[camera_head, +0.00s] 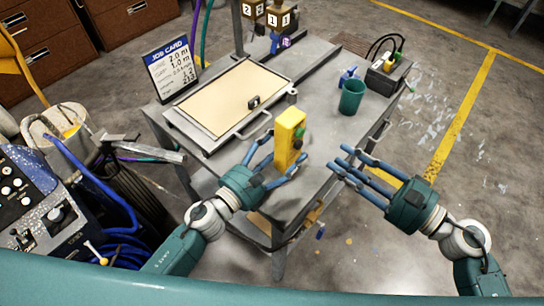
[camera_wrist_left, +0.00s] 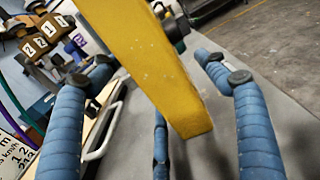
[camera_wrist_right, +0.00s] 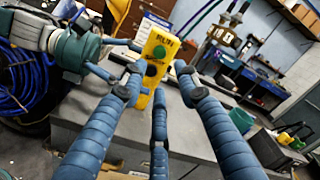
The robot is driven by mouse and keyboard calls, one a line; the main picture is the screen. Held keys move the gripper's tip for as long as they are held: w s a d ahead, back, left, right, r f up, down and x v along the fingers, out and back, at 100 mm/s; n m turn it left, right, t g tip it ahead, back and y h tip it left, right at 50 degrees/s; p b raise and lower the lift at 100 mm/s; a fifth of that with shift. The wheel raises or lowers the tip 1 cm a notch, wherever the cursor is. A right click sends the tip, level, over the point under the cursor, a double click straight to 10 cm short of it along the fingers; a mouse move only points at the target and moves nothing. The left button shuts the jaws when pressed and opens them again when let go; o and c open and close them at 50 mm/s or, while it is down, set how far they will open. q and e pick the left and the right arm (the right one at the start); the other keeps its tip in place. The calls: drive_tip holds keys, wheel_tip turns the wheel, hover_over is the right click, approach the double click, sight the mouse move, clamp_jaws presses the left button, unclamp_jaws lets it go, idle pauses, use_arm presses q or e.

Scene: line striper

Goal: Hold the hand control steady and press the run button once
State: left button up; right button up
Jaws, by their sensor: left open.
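The yellow hand control (camera_head: 288,140) is upright near the front edge of the cart top. In the right wrist view its face (camera_wrist_right: 157,40) shows a green button (camera_wrist_right: 159,52), a dark button below it and dark lettering that is hard to read. My left gripper (camera_head: 280,160) is open around the lower part of the control; in the left wrist view the yellow body (camera_wrist_left: 165,75) lies between its spread fingers. I cannot tell whether the control's base touches the cart. My right gripper (camera_head: 352,160) is open and empty, right of the control and apart from it.
A green cup (camera_head: 352,97) and a small box with switches (camera_head: 388,75) stand at the cart's right. A framed panel (camera_head: 232,95) and a job card (camera_head: 172,68) are on the left. A control panel (camera_head: 30,200) with blue hoses is at far left.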

use_arm(q)
drive_tip(key=shift+w+d, duration=0.3)
drive_tip(key=shift+w, duration=0.1)
drive_tip(key=c, duration=1.3)
drive_tip(key=o, duration=0.6)
drive_tip(key=c, duration=0.7)
use_arm(e)
drive_tip(key=shift+c, duration=0.5)
clamp_jaws()
